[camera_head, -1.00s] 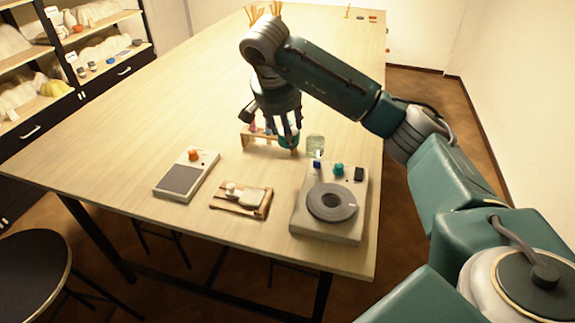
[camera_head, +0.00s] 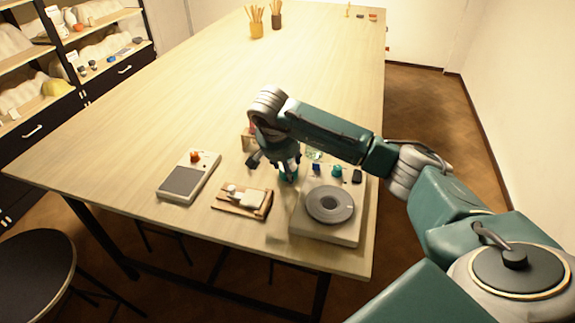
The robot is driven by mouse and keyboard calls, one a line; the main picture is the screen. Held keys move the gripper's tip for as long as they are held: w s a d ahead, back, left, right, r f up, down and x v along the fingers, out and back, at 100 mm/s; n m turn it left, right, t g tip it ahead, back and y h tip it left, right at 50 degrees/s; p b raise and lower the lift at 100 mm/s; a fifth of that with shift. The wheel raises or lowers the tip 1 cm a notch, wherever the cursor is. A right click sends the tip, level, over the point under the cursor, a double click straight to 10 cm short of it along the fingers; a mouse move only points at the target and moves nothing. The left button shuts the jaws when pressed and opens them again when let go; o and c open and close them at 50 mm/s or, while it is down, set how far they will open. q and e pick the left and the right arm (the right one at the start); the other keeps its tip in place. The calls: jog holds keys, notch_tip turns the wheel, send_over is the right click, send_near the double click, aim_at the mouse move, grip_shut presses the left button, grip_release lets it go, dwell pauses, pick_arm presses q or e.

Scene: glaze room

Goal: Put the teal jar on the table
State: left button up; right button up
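My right gripper (camera_head: 288,176) comes in from the right and points down over the table (camera_head: 200,100), between the wooden board and the wheel device. I cannot tell whether the jar's base touches the table. Another small teal item (camera_head: 337,170) sits at the back of the wheel device. My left gripper is out of view.
The grey wheel device (camera_head: 325,230) stands close to the right. A wooden board with pale items (camera_head: 243,199) and a scale-like device (camera_head: 188,178) lie to the left. A small wooden rack (camera_head: 248,138) is behind the gripper, partly hidden. The table's far half is mostly clear.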

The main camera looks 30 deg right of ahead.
jog(key=shift+f, duration=0.1)
jog(key=o, duration=1.4)
jog(key=shift+r, duration=0.25)
jog(key=shift+s+a+r+b, duration=0.1)
jog(key=shift+a+r+b, duration=0.1)
jog(key=shift+r+b, duration=0.15)
jog(key=b+v, duration=0.2)
jog(key=v, duration=0.9)
jog(key=shift+s, duration=0.1)
